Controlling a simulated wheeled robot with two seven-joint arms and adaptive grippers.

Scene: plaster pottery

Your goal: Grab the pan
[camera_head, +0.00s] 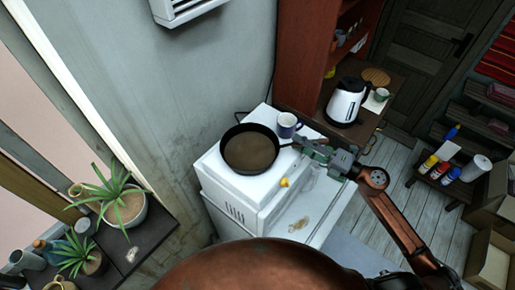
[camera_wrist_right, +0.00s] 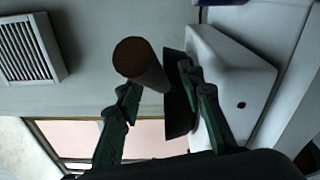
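The pan (camera_head: 250,149) is round and dark with a brownish inside. It rests on top of the white appliance (camera_head: 225,180) in the head view, with its handle side toward the right. My right gripper (camera_head: 301,147) is at that handle side. In the right wrist view its green fingers (camera_wrist_right: 161,84) stand apart. A brown round-ended piece (camera_wrist_right: 140,60), seemingly the pan's handle, shows between and beyond them, beside the pan's dark edge (camera_wrist_right: 178,95). I cannot tell whether a finger touches it. My left gripper is not in view.
A yellow knob (camera_head: 285,182) is on the appliance's front. A kettle (camera_head: 346,102) stands on the wooden cabinet to the right. Potted plants (camera_head: 124,205) stand at the lower left.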

